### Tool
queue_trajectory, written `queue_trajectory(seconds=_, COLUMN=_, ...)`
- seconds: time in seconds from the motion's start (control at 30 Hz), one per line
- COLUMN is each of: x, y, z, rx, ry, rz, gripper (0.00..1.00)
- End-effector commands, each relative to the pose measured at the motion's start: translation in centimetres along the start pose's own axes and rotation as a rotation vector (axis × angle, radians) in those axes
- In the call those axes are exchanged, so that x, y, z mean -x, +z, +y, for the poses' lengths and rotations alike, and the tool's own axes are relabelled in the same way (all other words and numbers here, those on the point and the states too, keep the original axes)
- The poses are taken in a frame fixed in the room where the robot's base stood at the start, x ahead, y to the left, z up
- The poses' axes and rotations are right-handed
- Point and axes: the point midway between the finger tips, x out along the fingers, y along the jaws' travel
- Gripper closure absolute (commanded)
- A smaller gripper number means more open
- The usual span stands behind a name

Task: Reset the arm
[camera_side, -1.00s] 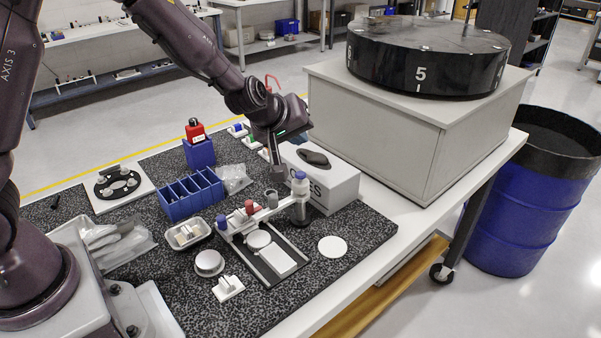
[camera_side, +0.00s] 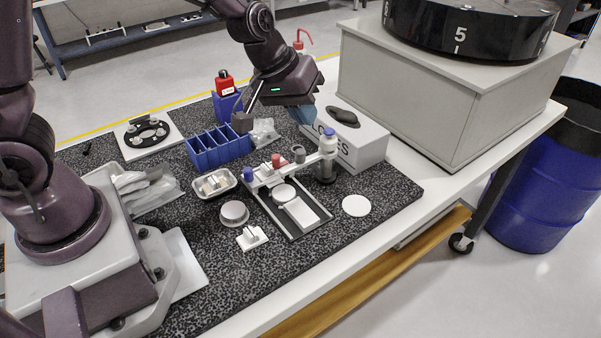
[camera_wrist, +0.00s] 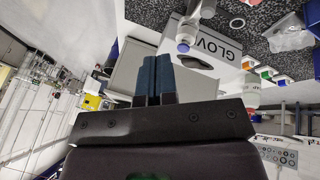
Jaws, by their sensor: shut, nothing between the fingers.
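My gripper (camera_side: 300,113) hangs from the dark purple arm at the back of the bench in the side view, close to the left end of the white glove box (camera_side: 352,138). In the wrist view, the two blue fingers (camera_wrist: 153,78) of my gripper lie side by side, shut, with nothing between them. The glove box also shows in the wrist view (camera_wrist: 225,50), beyond the fingers. The exact gap between the fingertips and the box is hard to tell.
A fixture with a blue-capped bottle (camera_side: 327,158) stands in front of the glove box. A blue bin (camera_side: 218,150), a metal tray (camera_side: 215,184), and a round white disc (camera_side: 356,206) lie on the speckled mat (camera_side: 385,190). A large grey cabinet (camera_side: 420,95) stands behind right.

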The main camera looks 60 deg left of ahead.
Motion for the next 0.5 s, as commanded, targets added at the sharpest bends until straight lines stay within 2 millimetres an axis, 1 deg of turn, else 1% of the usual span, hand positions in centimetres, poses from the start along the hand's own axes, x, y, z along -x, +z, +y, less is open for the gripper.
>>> queue_trajectory(seconds=0.03, x=1.9, y=0.9, z=0.0, rx=-0.055, ry=0.004, rz=-0.027, gripper=1.00)
queue_trajectory(seconds=0.17, x=6.6, y=3.7, z=-0.9, rx=-0.211, ry=-0.010, rz=-0.102, gripper=1.00)
queue_trajectory(seconds=0.2, x=8.1, y=4.5, z=-1.4, rx=-0.259, ry=-0.019, rz=-0.117, gripper=1.00)
queue_trajectory(seconds=0.3, x=11.7, y=6.7, z=-2.9, rx=-0.371, ry=-0.052, rz=-0.139, gripper=1.00)
queue_trajectory(seconds=0.4, x=14.9, y=8.4, z=-4.5, rx=-0.457, ry=-0.093, rz=-0.130, gripper=1.00)
queue_trajectory(seconds=0.5, x=17.3, y=9.6, z=-5.8, rx=-0.513, ry=-0.126, rz=-0.088, gripper=1.00)
